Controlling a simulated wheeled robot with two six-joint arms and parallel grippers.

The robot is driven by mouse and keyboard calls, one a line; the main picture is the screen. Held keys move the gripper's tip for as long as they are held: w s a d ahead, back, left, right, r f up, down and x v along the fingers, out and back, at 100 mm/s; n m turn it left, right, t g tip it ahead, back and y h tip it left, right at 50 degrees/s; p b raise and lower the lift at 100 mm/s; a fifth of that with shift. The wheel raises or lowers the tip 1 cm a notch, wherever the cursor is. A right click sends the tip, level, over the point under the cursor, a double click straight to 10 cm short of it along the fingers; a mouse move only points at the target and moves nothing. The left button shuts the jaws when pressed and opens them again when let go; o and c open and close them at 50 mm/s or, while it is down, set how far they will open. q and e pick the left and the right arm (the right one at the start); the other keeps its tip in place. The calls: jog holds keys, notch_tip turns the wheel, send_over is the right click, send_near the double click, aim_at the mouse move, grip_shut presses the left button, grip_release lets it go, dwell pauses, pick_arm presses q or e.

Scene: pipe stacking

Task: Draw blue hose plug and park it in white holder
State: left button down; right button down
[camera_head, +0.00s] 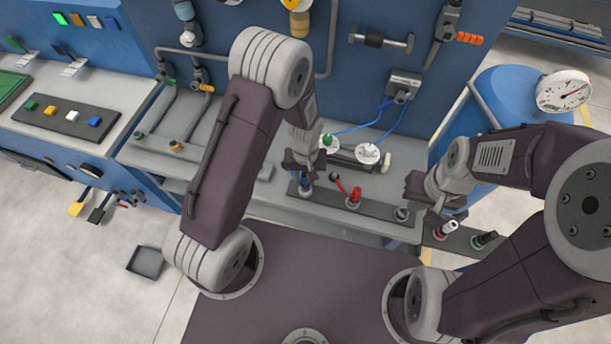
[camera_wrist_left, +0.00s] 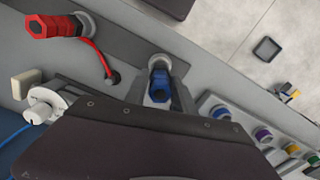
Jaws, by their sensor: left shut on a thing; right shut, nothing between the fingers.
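The blue hose plug (camera_head: 306,182) is at the left part of the dark rail in the head view. In the left wrist view the blue plug (camera_wrist_left: 160,94) sits between the fingers, close to a pale round socket (camera_wrist_left: 158,62). My left gripper (camera_head: 304,172) is shut on it from above. I cannot tell whether the plug is still seated. My right gripper (camera_head: 424,203) is shut and empty, close to a pale empty socket (camera_head: 402,214) at the rail's right end. I cannot tell which holder is the white one.
A red plug (camera_head: 354,197) stands beside the blue one, with a red cord. Coloured fittings (camera_wrist_left: 263,136) line the bench in the wrist view.

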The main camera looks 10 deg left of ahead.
pick_arm(q)
jog(key=shift+f+b, duration=0.7)
jog(key=shift+f, duration=0.35)
jog(key=c, duration=1)
grip_release()
jog(key=shift+o, duration=0.2)
jog(key=shift+r, duration=0.1)
notch_tip(320, 180, up, 9)
